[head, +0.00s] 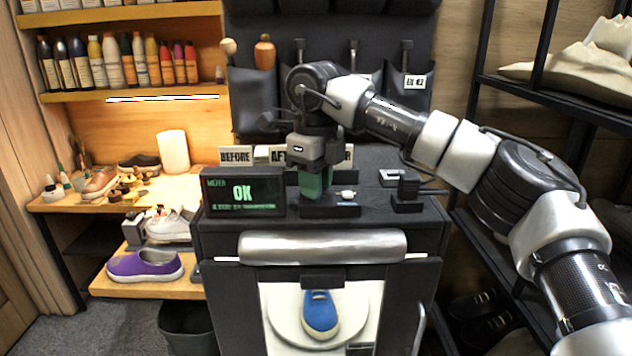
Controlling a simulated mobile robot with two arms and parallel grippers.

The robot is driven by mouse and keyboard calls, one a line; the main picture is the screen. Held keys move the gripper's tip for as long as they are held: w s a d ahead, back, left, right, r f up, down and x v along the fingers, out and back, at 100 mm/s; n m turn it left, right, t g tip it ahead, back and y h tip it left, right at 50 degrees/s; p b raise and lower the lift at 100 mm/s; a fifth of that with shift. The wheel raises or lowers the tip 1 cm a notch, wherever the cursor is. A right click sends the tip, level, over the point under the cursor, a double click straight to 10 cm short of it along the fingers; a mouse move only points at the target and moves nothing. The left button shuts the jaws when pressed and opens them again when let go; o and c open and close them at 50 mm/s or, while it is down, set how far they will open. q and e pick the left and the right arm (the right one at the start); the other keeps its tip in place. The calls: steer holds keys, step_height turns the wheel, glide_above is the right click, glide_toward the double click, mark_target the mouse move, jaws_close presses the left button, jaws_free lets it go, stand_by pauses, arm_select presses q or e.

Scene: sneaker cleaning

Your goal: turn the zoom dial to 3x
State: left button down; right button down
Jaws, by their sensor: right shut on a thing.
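My right gripper (314,196) points down onto the low black base (345,210) on top of the dark cabinet. Its greenish lower part reaches the base, and it is shut. The zoom dial does not show; the place where the gripper meets the base is covered by the gripper itself. No dial marking can be read. A small pale knob (347,194) shows on the base just right of the gripper. My left gripper is not in view.
Below, a blue shoe (320,314) stands on a white round plate (283,322) inside the cabinet's lit opening. Label cards (236,155) stand behind the gripper. Another small black device (407,195) sits to the right. A purple shoe (146,265) lies on the left shelf.

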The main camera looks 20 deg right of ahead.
steer(key=shift+r, duration=0.25)
steer(key=c, duration=1)
jaws_free()
steer(key=shift+f, duration=0.15)
step_height(320, 180, up, 11)
steer(key=shift+f, duration=0.1)
